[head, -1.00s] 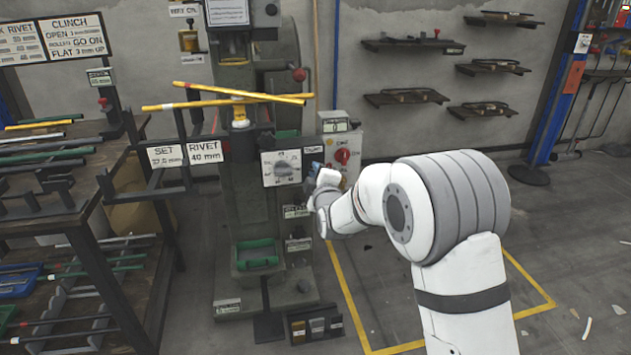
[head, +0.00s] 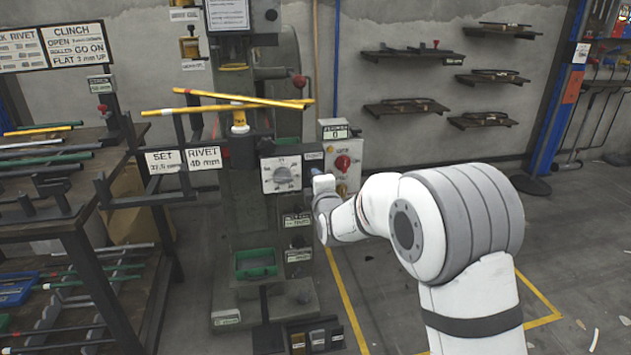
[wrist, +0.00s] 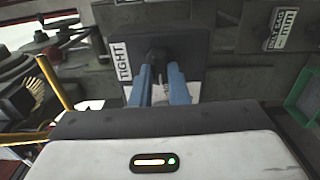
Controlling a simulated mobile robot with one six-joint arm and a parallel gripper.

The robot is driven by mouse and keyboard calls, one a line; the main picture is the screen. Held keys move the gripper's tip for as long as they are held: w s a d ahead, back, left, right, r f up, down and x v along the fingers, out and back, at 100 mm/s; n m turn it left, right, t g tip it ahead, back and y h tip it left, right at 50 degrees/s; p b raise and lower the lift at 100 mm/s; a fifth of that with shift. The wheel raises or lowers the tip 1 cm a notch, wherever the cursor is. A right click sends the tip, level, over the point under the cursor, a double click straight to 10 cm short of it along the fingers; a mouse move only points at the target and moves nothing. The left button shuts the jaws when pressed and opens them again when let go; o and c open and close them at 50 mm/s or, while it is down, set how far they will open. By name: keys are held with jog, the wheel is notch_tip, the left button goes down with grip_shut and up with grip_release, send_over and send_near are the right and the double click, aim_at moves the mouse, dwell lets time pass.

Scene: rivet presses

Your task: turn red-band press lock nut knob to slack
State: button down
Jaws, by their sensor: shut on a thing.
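The dark green press (head: 235,207) stands at the centre of the head view, with a white-faced dial (head: 281,174) on its front. My gripper (head: 316,174) is at the right side of this dial, and my wrist partly hides it in the head view. In the wrist view my gripper's blue fingers (wrist: 163,88) are shut on a dark knob (wrist: 157,56), taken as the lock nut knob. A TIGHT label (wrist: 123,59) sits just left of the knob. A red band on the press is not clear to me.
A control box with a red switch (head: 343,163) stands just right of my gripper. Yellow rods (head: 225,103) lie across the press above the dial. A rod rack (head: 60,200) stands at left.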

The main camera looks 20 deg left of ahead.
jog(key=shift+s+a+f, duration=0.1)
jog(key=shift+a, duration=0.05)
jog(key=c, duration=1.4)
grip_release()
jog(key=p+v, duration=0.1)
jog(key=v, duration=0.6)
jog(key=shift+s+d, duration=0.25)
jog(key=shift+s, duration=0.1)
jog(key=s+d+r+m+g+h+p, duration=0.25)
jog(key=d+r+m+p, duration=0.45)
jog(key=d, duration=0.4)
jog(key=s+d+r+m+g+h+p, duration=0.2)
jog(key=s+d+r+m+h+p, duration=0.15)
jog(key=d+r+p, duration=0.55)
jog(key=s+d+r+m+g+h+p, duration=0.1)
jog(key=s+d+r+m+g+p, duration=0.3)
jog(key=s, duration=0.8)
jog(key=s+d+r+m+g+h+p, duration=0.2)
jog(key=s+d+r+m+g+p, duration=0.2)
jog(key=s+d+m+p, duration=0.4)
jog(key=s+d+r+m, duration=0.1)
jog(key=s+d+m, duration=0.1)
jog(key=s+d, duration=0.2)
jog(key=shift+d+h, duration=0.3)
jog(key=shift+d, duration=0.45)
